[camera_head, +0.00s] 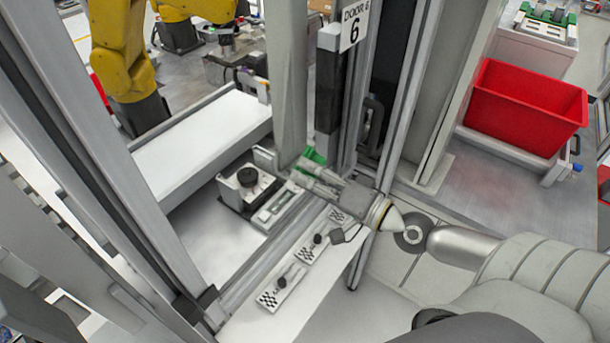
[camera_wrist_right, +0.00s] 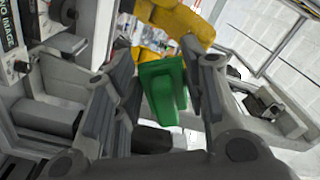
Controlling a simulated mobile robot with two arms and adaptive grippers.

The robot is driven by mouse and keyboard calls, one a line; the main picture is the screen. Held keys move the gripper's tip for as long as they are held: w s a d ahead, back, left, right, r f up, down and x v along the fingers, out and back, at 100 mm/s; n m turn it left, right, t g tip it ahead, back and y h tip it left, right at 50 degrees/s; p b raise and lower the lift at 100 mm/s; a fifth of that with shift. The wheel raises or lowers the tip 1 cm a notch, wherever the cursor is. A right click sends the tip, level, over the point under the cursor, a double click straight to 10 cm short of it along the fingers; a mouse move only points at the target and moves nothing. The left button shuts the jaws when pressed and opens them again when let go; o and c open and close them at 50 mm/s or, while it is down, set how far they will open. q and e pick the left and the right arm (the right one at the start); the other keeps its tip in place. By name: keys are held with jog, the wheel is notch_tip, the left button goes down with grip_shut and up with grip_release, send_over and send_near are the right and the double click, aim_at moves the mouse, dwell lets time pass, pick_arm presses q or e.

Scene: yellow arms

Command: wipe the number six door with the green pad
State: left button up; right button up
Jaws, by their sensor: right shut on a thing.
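The door sign reading "DOOR 6" (camera_head: 354,27) is on a post at the top centre of the head view. My right gripper (camera_head: 308,172) is in the middle of the head view, below the sign and beside the door frame. It is shut on the green pad (camera_head: 314,156). In the right wrist view the green pad (camera_wrist_right: 162,92) sits between the fingers of the gripper. Whether the pad touches the door cannot be told. My left gripper does not show.
A red bin (camera_head: 522,105) stands at the right. Yellow robot arms (camera_head: 120,55) are behind the frame at the upper left. A white conveyor-like surface (camera_head: 205,140) lies inside the frame. A white ledge with checkered plates (camera_head: 282,288) is below my right gripper.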

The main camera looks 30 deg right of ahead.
jog(key=b+v, duration=0.2)
jog(key=v, duration=0.2)
jog(key=shift+s, duration=0.25)
jog(key=shift+b+v, duration=0.6)
jog(key=shift+v, duration=0.95)
